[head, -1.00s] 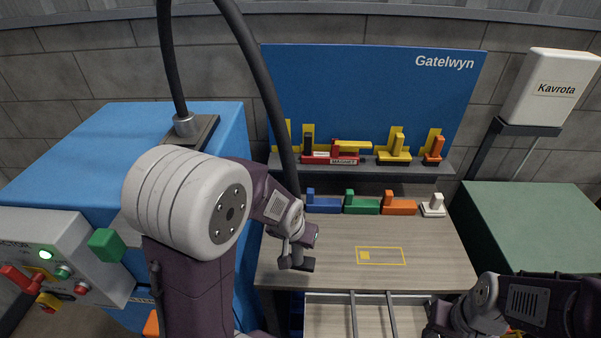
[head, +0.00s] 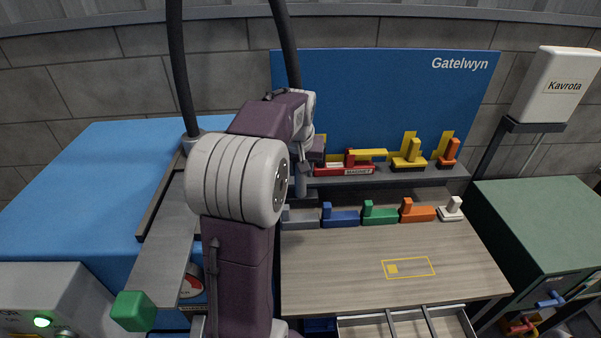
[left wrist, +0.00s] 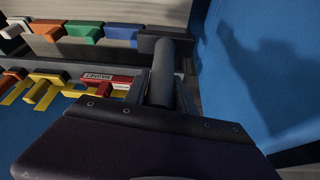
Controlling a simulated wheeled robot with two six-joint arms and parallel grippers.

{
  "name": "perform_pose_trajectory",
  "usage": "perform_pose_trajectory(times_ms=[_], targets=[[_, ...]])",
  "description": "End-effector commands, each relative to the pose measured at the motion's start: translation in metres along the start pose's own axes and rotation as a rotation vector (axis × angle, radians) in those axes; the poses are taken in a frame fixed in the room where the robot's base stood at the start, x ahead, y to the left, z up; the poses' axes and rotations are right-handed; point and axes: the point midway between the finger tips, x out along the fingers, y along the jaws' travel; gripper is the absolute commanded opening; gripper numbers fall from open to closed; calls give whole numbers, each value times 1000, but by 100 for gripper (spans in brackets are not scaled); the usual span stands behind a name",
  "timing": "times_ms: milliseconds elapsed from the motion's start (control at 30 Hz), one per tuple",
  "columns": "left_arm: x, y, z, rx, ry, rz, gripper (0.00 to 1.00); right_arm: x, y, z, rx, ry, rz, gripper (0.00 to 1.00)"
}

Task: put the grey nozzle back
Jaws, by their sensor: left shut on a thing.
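My left gripper (head: 303,170) is at the left end of the upper shelf, in front of the blue board. It is shut on a dark grey cylindrical thing, apparently the grey nozzle (head: 301,187), which points down below the jaws. In the left wrist view the grey nozzle (left wrist: 164,82) stands between the jaws (left wrist: 163,98). My arm hides the shelf's left end, so I cannot tell whether the nozzle touches it. My right gripper is out of view.
The upper shelf (head: 385,180) holds a red magnet block (head: 343,170) and yellow and orange pieces. Below stand grey (head: 300,219), blue (head: 341,219), green (head: 380,216), orange (head: 418,213) and white (head: 451,211) pieces. The table front is clear. A dark hose hangs near my left arm.

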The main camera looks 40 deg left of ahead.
Motion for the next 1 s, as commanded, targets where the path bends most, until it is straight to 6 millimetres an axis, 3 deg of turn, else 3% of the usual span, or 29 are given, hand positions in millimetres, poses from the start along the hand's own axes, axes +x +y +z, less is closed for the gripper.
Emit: perform_pose_trajectory(times_ms=[67, 400, 533, 700, 900, 1000], targets=[[2, -2, -12, -2, -1, -1, 0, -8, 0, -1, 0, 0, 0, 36], [39, -19, -113, 0, -3, 0, 0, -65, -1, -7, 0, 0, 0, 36], [51, -23, -142, -1, -2, 0, 0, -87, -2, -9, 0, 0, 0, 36], [60, -27, -166, 1, -2, 1, 0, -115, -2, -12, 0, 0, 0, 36], [71, -30, -180, 1, -2, 0, 0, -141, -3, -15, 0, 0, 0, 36], [92, -30, -169, 1, -4, 0, 0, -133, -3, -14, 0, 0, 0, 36]])
